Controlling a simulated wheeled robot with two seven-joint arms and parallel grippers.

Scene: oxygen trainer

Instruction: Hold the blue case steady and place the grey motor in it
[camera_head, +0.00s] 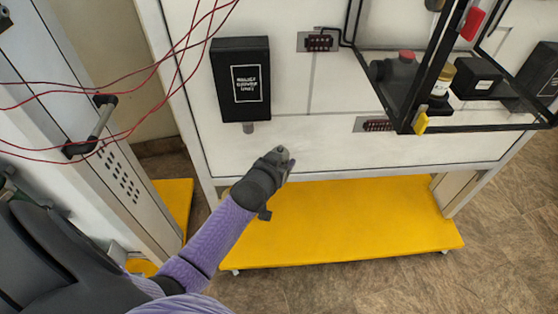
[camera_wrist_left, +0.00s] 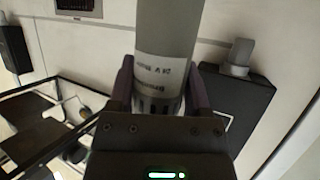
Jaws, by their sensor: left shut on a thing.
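My left gripper (camera_head: 281,155) reaches in from the left over the lower part of the white panel. In the left wrist view its two dark fingers (camera_wrist_left: 158,92) are shut on the sides of a grey cylinder with a printed white label, the grey motor (camera_wrist_left: 168,35). The motor's far end runs out of the top of that view. In the head view the hand hides most or all of the motor. I see no blue case in either view. My right gripper is not in view.
A black box (camera_head: 240,82) with a grey stub below is on the white panel (camera_head: 300,130), left of the hand. A black open frame (camera_head: 415,95) with containers stands at right. Red wires (camera_head: 120,85) hang at left. A yellow platform (camera_head: 340,225) lies below.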

